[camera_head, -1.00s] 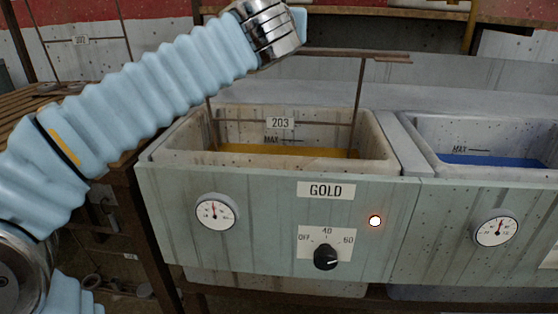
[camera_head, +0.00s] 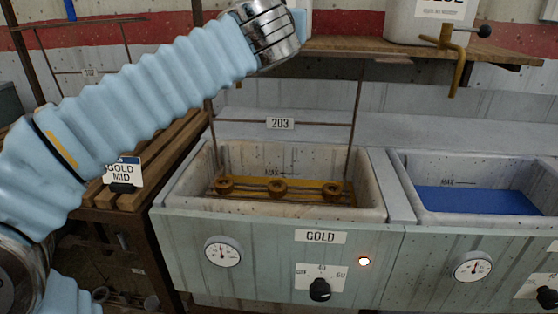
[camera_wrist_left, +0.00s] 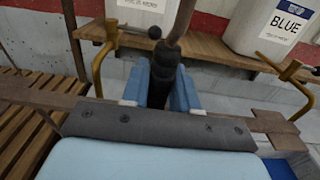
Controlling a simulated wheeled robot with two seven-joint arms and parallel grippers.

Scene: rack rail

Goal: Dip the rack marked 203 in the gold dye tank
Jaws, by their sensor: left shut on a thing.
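The rack marked 203 (camera_head: 280,123) hangs upright over the gold tank (camera_head: 177,190), its label above the rim. In the head view my wrist hides the fingers. My right gripper is out of view.
A tank of blue dye (camera_head: 475,200) adjoins on the right. A slatted wooden stand (camera_head: 165,160) with a GOLD MID sign (camera_head: 123,173) is at left. Behind is a shelf (camera_head: 400,47) with a brass tap (camera_head: 452,60). Another rack (camera_head: 90,72) hangs at back left.

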